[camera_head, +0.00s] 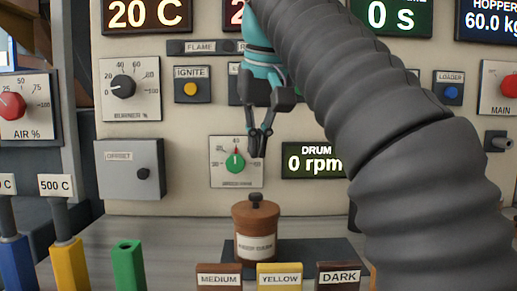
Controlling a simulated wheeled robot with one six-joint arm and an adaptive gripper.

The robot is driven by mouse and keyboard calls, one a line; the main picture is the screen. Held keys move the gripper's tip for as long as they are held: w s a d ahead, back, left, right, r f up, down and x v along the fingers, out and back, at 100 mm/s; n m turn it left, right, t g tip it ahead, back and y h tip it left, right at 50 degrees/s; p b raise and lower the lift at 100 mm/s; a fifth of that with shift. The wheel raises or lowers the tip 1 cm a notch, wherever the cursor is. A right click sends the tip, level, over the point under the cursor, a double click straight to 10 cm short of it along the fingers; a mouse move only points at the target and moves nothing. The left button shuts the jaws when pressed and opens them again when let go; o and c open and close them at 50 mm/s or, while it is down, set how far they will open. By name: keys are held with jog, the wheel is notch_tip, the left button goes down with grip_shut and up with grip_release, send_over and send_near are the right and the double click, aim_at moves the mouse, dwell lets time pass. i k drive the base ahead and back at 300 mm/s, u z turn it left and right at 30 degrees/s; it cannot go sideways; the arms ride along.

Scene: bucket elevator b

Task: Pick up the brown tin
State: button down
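The brown tin (256,223) stands upright on a dark pad in front of the control panel. It is a round brown canister with a lid, a dark knob on top and a pale label whose words are too blurred to read. My gripper (257,152) points down above the tin, apart from it, in front of the panel. Its dark fingertips appear close together with nothing visible between them. I cannot tell from this angle how far apart they are.
Three labelled blocks, MEDIUM (219,279), YELLOW (279,277) and DARK (338,276), stand in front of the tin. Blue, yellow (69,265) and green (128,264) posts stand at left. A grey OFFSET box (131,170) projects from the panel. My ribbed arm covers the right side.

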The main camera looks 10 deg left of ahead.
aim_at(254, 244)
jog(key=k, duration=1)
